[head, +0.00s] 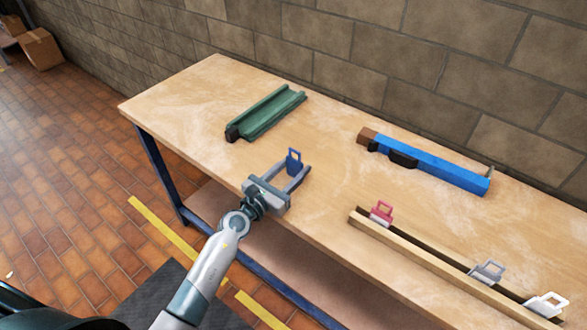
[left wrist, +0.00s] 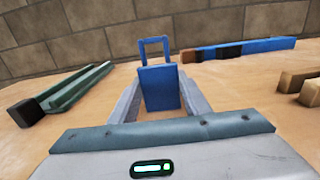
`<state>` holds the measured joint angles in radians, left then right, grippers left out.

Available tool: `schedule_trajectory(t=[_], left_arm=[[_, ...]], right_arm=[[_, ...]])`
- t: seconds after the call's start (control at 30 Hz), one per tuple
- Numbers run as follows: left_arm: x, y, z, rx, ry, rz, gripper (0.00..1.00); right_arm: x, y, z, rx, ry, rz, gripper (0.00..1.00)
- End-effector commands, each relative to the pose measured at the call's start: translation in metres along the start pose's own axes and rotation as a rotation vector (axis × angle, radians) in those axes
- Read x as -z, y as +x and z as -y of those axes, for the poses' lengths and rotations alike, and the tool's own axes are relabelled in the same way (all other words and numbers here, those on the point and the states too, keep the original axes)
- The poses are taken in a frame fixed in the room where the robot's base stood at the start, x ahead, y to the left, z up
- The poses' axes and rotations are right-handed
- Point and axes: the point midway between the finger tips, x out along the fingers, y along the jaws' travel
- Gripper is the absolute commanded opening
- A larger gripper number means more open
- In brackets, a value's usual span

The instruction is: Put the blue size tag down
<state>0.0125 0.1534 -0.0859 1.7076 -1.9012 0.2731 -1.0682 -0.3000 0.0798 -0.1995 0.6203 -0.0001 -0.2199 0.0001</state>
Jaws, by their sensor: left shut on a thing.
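The blue size tag (head: 293,161) is a small blue block with an open square loop on top. My left gripper (head: 290,172) is shut on it over the left-middle part of the wooden table. In the left wrist view the tag (left wrist: 160,88) stands upright between the two grey fingers (left wrist: 157,100), loop up. I cannot tell whether its lower edge touches the table top. My right gripper is in neither view.
A green channel (head: 268,114) with a dark end lies behind on the table (head: 215,85). A long blue bar (head: 435,165) with a brown end lies at the back right. A wooden slotted rail (head: 430,260) at the front right holds red (head: 381,212), grey (head: 487,270) and white (head: 546,305) tags. Bare table surrounds the gripper.

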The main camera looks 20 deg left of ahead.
Motion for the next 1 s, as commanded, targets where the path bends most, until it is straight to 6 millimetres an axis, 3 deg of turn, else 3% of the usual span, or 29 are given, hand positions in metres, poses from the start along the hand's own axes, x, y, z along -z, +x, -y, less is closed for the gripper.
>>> schedule_trajectory(t=[0.37, 0.4, 0.47, 0.8, 1.0], left_arm=[[0.017, -0.003, 0.002, 0.003, -0.001, -0.017, 0.20], [0.018, -0.003, 0.002, 0.004, -0.001, -0.018, 0.50], [0.019, -0.003, 0.003, 0.004, -0.001, -0.019, 0.61], [0.019, -0.003, 0.004, 0.007, -0.001, -0.020, 0.61], [0.009, -0.002, 0.005, 0.007, -0.002, -0.019, 0.61]], right_arm=[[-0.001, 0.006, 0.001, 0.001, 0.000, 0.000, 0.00], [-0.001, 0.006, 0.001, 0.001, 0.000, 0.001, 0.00], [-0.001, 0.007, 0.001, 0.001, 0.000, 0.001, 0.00], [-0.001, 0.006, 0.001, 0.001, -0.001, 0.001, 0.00], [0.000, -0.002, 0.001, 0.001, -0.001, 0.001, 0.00]])
